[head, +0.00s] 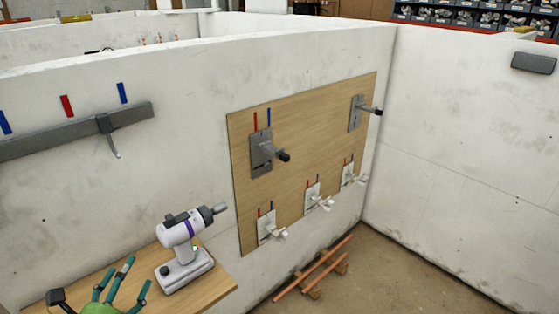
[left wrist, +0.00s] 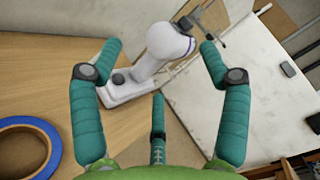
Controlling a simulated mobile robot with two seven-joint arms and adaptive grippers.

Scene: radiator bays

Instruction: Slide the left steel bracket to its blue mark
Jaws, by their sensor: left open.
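A grey steel rail (head: 60,137) runs along the left wall and leaves the head view at the left. A dark steel bracket (head: 106,126) with a hanging hook sits near its right end. It is a little left of the right blue mark (head: 122,93) and right of the red mark (head: 66,105). Another blue mark (head: 4,123) is at the left edge. I cannot tell whether this is the left bracket, as the rail is cut off. My left gripper (head: 122,281) is open and empty, low at the bottom left, well below the rail. Its fingers (left wrist: 161,48) are spread in the left wrist view.
A white drill (head: 181,245) stands on a wooden shelf (head: 215,285) near my left gripper, and beyond its fingers in the wrist view (left wrist: 168,42). A blue tape roll (left wrist: 20,122) lies there too. A plywood board (head: 310,130) with fittings hangs right; copper pipes (head: 312,268) lie below.

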